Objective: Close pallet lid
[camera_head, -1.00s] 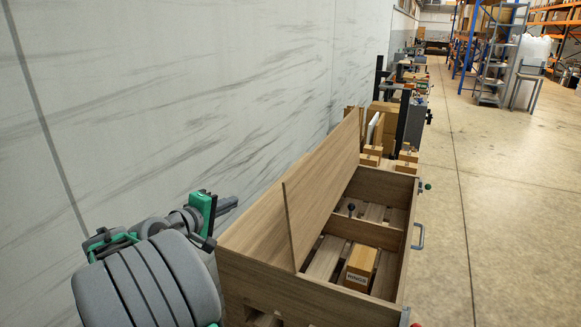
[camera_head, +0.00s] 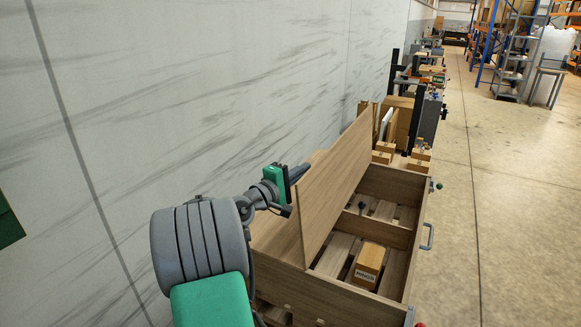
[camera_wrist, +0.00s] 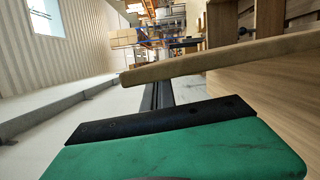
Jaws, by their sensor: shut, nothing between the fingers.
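The wooden pallet box (camera_head: 330,293) stands open, with its lid (camera_head: 333,187) raised on the wall side and leaning a little. The lid's edge (camera_wrist: 200,64) crosses the wrist view just beyond my finger. My gripper (camera_head: 300,172) is on the wall side of the lid, close to its back face. It is shut and empty; I cannot tell whether it touches the lid. A wooden block labelled RINGS (camera_head: 367,263) lies in the near compartment, and a small dark knob-topped item (camera_head: 362,207) stands in the far one.
The marble-patterned wall (camera_head: 200,90) runs close along the left. Small wooden boxes (camera_head: 418,158) and dark equipment (camera_head: 428,120) stand past the box's far end. A metal handle (camera_head: 428,236) sticks out of the right side. The floor (camera_head: 510,200) to the right is clear.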

